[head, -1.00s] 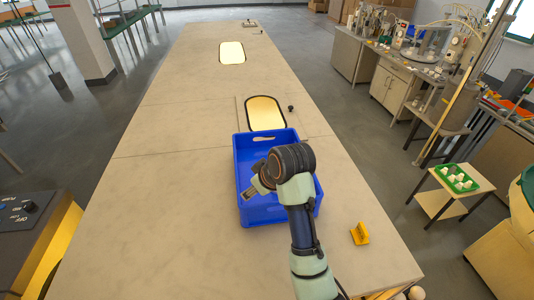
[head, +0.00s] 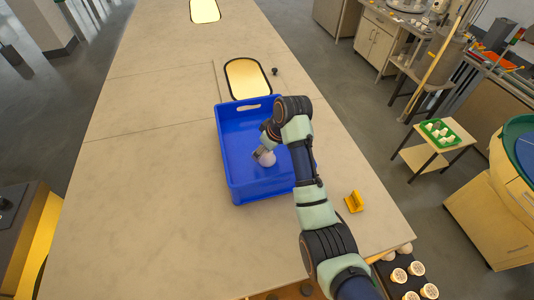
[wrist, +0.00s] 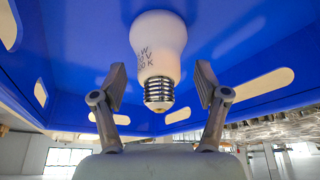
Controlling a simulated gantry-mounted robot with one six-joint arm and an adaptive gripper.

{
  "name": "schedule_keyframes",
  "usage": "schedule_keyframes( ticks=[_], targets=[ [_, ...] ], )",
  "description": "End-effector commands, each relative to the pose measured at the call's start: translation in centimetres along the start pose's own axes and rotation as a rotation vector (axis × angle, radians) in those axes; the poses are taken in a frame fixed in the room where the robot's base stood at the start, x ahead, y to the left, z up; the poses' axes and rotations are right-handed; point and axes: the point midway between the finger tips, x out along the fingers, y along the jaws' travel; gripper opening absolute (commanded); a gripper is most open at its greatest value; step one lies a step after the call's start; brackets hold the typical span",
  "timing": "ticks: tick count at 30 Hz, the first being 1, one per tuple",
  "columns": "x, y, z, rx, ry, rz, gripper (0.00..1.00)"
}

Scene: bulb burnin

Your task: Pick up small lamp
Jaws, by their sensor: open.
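The small lamp (wrist: 158,52) is a white bulb with a silver screw base and dark print. In the wrist view its base points toward my gripper (wrist: 161,82). The two fingers are open, one on each side of the lamp, with a gap on both sides. In the head view the lamp (head: 265,157) shows as a white round shape below my gripper (head: 268,146), inside the blue crate (head: 232,155). My wrist hides part of the crate's right side. Whether the lamp rests on the crate floor is hard to tell.
The crate stands on a long pale table (head: 145,150). A lit oval panel (head: 247,78) and a small black knob (head: 275,71) lie behind it. A yellow block (head: 353,201) sits at right. Several round white-topped items (head: 399,275) stand at the lower right. The table left of the crate is clear.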

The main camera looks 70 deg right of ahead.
Motion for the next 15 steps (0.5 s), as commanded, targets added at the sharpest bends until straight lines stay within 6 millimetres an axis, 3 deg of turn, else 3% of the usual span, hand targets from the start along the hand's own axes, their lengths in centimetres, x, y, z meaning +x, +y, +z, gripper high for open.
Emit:
schedule_keyframes(
  ticks=[7,15],
  targets=[
    [0.33,0.01,0.00,0.000,0.001,0.001,0.72],
    [0.30,0.00,0.00,0.000,0.001,0.001,0.27]
  ],
)
